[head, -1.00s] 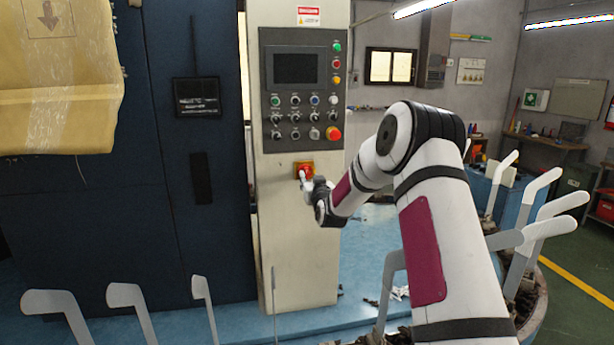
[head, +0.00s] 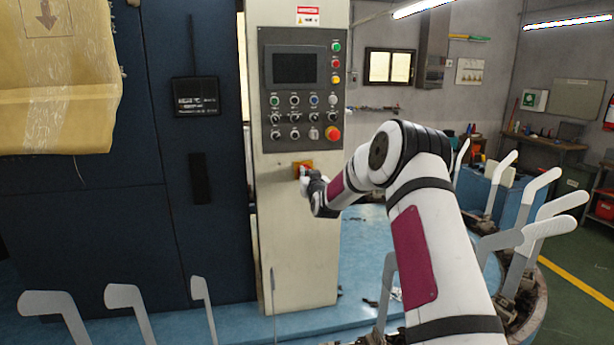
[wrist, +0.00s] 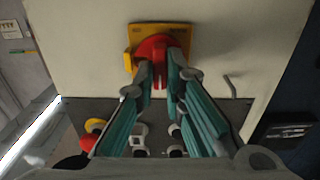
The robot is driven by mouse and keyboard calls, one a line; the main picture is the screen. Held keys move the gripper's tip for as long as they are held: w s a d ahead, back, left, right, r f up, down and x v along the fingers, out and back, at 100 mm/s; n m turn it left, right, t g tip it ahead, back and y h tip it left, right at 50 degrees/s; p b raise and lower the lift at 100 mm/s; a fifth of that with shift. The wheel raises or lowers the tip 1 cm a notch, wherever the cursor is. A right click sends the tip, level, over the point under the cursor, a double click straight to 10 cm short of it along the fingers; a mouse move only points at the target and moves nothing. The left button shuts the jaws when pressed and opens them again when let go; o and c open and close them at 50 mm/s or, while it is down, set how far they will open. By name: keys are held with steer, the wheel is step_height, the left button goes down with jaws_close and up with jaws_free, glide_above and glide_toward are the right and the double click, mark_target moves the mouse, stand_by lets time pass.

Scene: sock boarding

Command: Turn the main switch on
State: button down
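The main switch is a red rotary knob on a yellow plate (head: 304,164), low on the beige control cabinet (head: 298,230). In the wrist view the red knob (wrist: 160,51) has a raised handle pointing down the picture. My gripper (wrist: 160,76) is right at the switch, its two teal-padded fingers on either side of the handle. The fingertips are apart, with red showing between them; firm contact cannot be made out. In the head view my gripper (head: 305,174) covers part of the knob.
A dark button panel (head: 303,90) with a screen and a red emergency button (head: 333,133) sits above the switch. A dark blue machine wall (head: 100,220) stands to the left. White sock boards (head: 548,228) stand around the front and right.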

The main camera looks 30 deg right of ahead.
steer(key=shift+m, duration=0.5)
steer(key=shift+d+f+m, duration=0.1)
steer(key=shift+d+m, duration=0.05)
steer(key=shift+m, duration=4.05)
steer(key=shift+d+f+m, duration=0.1)
steer(key=shift+m, duration=4.1)
steer(key=shift+p, duration=0.3)
steer(key=c, duration=1.7)
jaws_free()
steer(key=shift+o, duration=0.2)
steer(key=shift+s+a, duration=0.1)
steer(key=shift+s, duration=0.1)
